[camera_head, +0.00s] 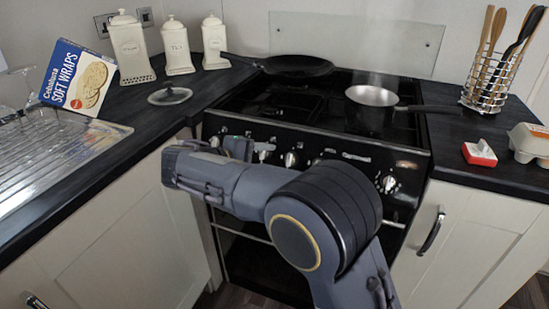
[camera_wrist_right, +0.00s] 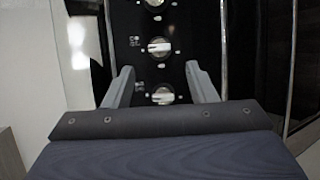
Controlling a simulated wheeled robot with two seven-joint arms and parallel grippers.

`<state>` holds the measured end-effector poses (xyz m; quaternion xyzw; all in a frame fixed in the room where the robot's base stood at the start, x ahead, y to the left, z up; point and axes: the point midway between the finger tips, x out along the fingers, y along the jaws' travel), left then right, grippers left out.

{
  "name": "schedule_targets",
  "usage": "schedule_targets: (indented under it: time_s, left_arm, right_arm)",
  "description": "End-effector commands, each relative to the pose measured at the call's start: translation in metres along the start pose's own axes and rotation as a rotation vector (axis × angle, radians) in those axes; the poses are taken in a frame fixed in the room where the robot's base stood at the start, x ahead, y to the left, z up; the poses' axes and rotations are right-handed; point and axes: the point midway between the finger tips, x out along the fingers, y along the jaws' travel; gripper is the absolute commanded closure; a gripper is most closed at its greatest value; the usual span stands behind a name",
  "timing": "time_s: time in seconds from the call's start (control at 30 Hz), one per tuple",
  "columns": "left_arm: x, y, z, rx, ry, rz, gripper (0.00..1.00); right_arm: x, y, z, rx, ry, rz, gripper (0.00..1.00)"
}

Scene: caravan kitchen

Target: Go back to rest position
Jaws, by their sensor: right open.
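My right gripper (camera_head: 248,148) is in front of the cooker's control panel, with my right arm reaching in from the bottom right. In the right wrist view the two fingers of the gripper (camera_wrist_right: 160,75) are apart with nothing held between them. They point toward the cooker's knobs (camera_wrist_right: 160,47), and one knob shows between the fingers. I cannot tell whether a finger touches the panel. My left gripper is not in view.
The black cooker (camera_head: 260,100) carries a frying pan (camera_head: 297,66) and a saucepan (camera_head: 372,96), its handle pointing right. A wraps box (camera_head: 78,80), canisters (camera_head: 176,48) and a lid (camera_head: 170,96) stand left. A utensil rack (camera_head: 487,88) and egg carton (camera_head: 530,142) stand right.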

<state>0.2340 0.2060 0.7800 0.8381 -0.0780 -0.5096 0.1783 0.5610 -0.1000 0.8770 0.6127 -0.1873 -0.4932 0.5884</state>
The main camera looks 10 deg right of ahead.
Motion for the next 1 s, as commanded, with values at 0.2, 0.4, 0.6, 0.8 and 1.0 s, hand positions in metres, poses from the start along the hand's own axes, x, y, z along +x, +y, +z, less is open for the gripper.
schedule_targets:
  time_s: [0.2,0.4,0.6,0.8,1.0]
  left_arm:
    - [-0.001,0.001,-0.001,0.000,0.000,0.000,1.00]
    - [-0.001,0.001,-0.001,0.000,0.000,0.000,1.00]
    - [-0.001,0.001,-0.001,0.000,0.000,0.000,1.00]
    - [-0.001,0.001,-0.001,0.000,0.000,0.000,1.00]
    - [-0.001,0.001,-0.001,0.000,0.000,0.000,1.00]
  right_arm:
    - [-0.009,0.000,0.000,0.000,0.001,0.000,0.49]
    - [-0.009,0.000,0.000,0.000,0.001,-0.001,0.49]
    - [0.026,-0.004,0.035,0.024,-0.013,-0.166,0.49]
    - [0.073,-0.037,0.125,0.144,0.003,-0.577,0.49]
    - [0.068,-0.082,0.214,0.373,0.071,-0.950,0.49]
